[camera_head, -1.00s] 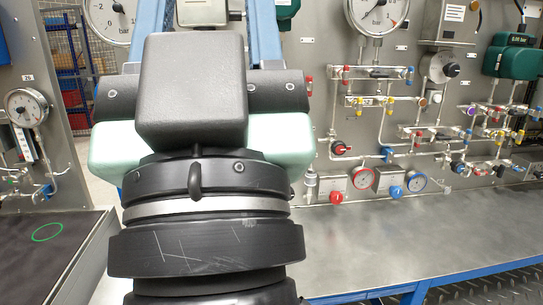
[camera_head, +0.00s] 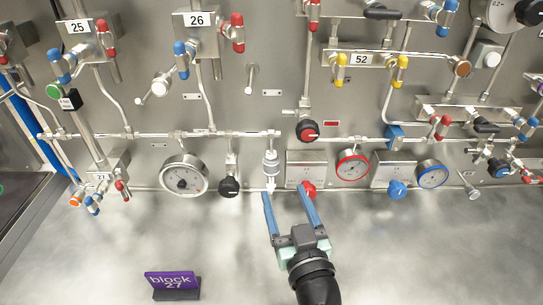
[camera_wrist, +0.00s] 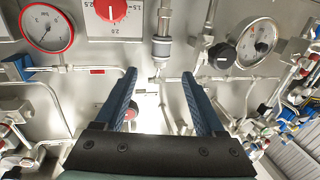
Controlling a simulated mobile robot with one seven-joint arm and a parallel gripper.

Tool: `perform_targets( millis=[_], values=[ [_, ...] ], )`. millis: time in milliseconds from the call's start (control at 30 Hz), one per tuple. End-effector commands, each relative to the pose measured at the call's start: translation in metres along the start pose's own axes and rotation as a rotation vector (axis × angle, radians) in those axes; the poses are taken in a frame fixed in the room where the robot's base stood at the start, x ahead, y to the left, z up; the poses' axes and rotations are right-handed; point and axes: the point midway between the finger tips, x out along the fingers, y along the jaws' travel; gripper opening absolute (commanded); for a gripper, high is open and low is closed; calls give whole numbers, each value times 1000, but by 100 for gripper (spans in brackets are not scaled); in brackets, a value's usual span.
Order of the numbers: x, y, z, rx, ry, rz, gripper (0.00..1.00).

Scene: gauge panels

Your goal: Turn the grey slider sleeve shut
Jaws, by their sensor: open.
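The grey slider sleeve (camera_head: 271,162) is a small metal cylinder upright on a short pipe low on the panel, left of the white plate with the red knob. In the wrist view the sleeve (camera_wrist: 161,46) appears upside down, just beyond and between the fingertips. My gripper (camera_head: 286,192) has two long blue fingers, spread wide and empty. In the wrist view my gripper (camera_wrist: 158,75) points at the panel, with the sleeve apart from both fingers. In the head view the right fingertip overlaps the red knob; I cannot tell whether they touch.
The red knob (camera_head: 309,190) is close to the right finger. A black knob (camera_head: 229,187) and a round gauge (camera_head: 184,176) are to the left. Pipes run across the panel above.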

Motion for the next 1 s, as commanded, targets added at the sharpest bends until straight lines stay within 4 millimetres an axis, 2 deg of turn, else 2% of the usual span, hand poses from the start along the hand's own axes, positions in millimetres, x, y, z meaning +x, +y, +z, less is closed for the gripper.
perform_targets(
  millis=[300, 533, 733, 1000],
  values=[
    [58, -1, -5, -1, 2, -3, 72],
    [93, -1, -4, -1, 2, -1, 72],
    [111, -1, -3, -1, 2, -1, 72],
    [116, -1, -2, -2, 1, -1, 72]
  ],
)
